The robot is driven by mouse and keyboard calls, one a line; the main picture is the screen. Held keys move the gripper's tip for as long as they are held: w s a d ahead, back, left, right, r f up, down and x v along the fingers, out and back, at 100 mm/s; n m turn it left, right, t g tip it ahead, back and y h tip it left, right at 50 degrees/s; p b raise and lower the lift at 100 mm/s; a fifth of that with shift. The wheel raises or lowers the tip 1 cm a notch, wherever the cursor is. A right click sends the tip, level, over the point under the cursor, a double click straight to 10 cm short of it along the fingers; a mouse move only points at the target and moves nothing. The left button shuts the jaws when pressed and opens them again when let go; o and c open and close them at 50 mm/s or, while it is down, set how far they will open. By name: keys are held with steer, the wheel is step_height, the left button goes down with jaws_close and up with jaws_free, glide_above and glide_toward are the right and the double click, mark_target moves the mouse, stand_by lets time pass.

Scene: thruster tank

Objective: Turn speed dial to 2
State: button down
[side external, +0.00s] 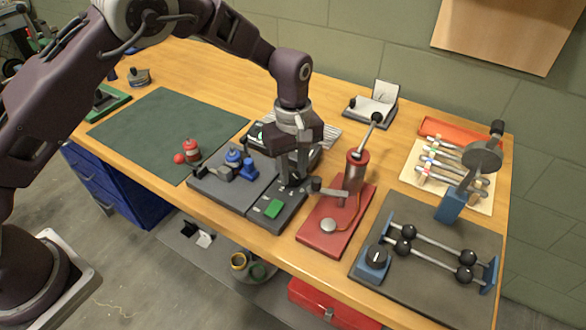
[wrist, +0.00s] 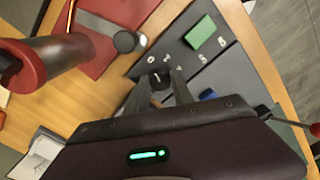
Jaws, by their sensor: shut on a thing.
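The dial is a small black knob (wrist: 160,78) with a white pointer mark, on a dark grey panel (wrist: 232,68) with small white markings. My gripper (wrist: 160,88) points down over the panel, its fingers shut on the knob. The markings around the knob are too small to read surely, so I cannot tell its setting. In the side external view my gripper (side external: 289,180) reaches down to the panel (side external: 262,221), behind a green block (side external: 273,208); the knob is mostly hidden there.
A red stand (side external: 355,172) with a lever and a round grey pad (side external: 328,226) is close on the right. Blue fittings (side external: 236,157) are close on the left. A green mat (side external: 165,132) has free room.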

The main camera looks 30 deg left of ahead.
mark_target(293, 174)
steer(key=m, duration=0.9)
steer(key=shift+m, duration=0.3)
steer(key=m, duration=0.9)
steer(key=shift+m, duration=0.3)
steer(key=c, duration=1.1)
jaws_free()
step_height(293, 174, up, 7)
steer(key=shift+r, duration=0.1)
